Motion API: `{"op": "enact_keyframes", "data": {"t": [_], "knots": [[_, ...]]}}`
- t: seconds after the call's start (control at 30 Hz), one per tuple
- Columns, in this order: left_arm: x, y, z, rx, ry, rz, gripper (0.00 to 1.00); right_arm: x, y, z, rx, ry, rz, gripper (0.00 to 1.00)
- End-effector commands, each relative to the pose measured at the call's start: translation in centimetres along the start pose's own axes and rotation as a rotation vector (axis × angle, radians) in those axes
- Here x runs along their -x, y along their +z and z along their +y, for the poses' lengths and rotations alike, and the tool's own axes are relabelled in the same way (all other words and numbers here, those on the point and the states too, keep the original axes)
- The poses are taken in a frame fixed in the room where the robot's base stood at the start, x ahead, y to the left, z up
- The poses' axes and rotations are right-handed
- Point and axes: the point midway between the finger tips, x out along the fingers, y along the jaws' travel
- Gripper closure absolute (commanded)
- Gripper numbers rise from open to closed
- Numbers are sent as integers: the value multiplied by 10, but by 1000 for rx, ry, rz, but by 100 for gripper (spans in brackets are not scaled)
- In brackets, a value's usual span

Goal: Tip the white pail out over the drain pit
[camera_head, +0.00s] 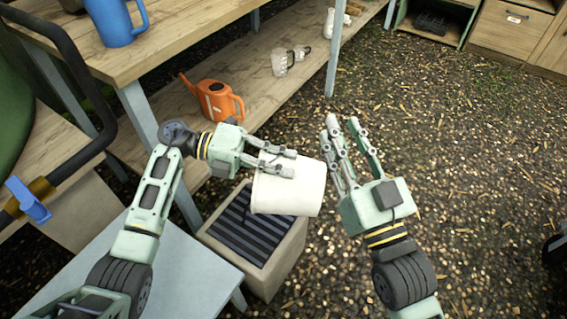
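The white pail (297,192) is in the middle of the head view, in the air over the right part of the drain pit (272,268). The pit is a pale square box with a dark slatted grate (247,232) on top. My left gripper (286,163) comes in from the left, its fingers lying against the pail and closed on it. The pail's open mouth does not show, so I cannot tell its exact tilt. No contents or pouring show. My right gripper (343,130) is just right of the pail, fingers spread, empty and apart from it.
A grey-blue table (75,270) stands left of the pit. A wooden bench holds a blue jug (116,22); its lower shelf holds an orange watering can (216,100) and clear jars (280,62). Gravel ground (450,160) at right is open. Wooden cabinets (510,30) stand at the back.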

Motion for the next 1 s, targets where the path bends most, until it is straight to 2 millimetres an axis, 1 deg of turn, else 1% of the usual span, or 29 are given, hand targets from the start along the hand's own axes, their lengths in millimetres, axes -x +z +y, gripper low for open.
{"op": "enact_keyframes", "data": {"t": [1.0], "knots": [[8,0,-2,-1,-51,0,100,2,-28,-5,-8,-9,147,72]]}}
